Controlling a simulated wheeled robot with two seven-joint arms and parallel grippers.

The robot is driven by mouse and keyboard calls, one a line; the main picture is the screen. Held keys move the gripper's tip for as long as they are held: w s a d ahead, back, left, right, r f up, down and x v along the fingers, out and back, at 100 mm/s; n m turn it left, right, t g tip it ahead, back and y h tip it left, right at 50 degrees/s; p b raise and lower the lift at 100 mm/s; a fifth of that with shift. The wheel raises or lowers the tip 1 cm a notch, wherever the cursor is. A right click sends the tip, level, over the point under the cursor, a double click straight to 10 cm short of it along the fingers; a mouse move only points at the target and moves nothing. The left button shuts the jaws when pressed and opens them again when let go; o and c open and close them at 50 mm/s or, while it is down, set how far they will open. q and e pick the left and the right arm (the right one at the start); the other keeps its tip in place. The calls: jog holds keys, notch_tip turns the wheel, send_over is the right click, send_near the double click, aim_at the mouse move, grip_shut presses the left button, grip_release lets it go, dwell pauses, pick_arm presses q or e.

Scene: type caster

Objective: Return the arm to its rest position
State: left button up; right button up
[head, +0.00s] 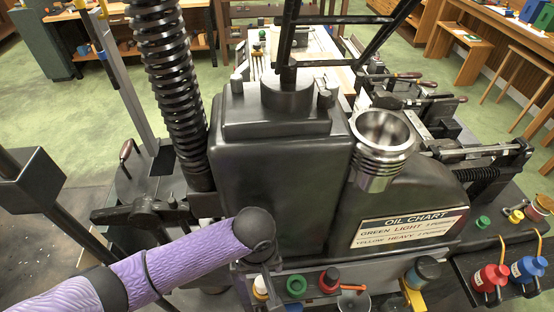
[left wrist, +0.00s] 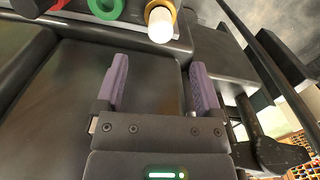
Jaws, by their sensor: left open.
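My left arm (head: 190,255), with purple links and black joints, comes in from the lower left of the head view. Its rounded black joint (head: 255,230) is in front of the dark casting machine (head: 280,180). I cannot make out the left gripper's fingers in the head view. In the left wrist view my left gripper (left wrist: 158,66) has its two purple fingers wide apart, with nothing between them. A dark flat panel lies behind the fingers. My right gripper is in neither view.
A metal cup (head: 382,135) and an oil chart plate (head: 407,226) are on the machine. Red (head: 489,280) and blue (head: 527,270) oil cans stand at right. Green floor is open at left.

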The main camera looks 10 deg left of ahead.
pick_arm(q)
jog(key=s+d+r+m+t+h, duration=0.2)
jog(key=s+d+r+m+h, duration=0.1)
jog(key=s+m, duration=0.1)
jog(key=s+a+m+t+y, duration=0.1)
jog(key=s+a, duration=0.2)
jog(key=a, duration=0.2)
jog(key=s+a+m+y, duration=0.1)
jog(key=s+a+y, duration=0.15)
jog(key=a, duration=0.25)
notch_tip(320, 180, down, 25)
jog(key=s+g+b, duration=0.1)
jog(key=s+b, duration=0.1)
jog(key=b, duration=0.7)
jog(key=s+a+f+b, duration=0.1)
jog(key=s+f+b, duration=0.2)
jog(key=s+f, duration=0.4)
jog(key=s+a+f+m+g+b, duration=0.1)
jog(key=s+a+f+b, duration=0.1)
jog(key=s+f+b, duration=0.2)
jog(key=s+f, duration=0.3)
jog(key=f, duration=0.4)
jog(key=shift+f, duration=0.4)
jog(key=shift+a, duration=0.15)
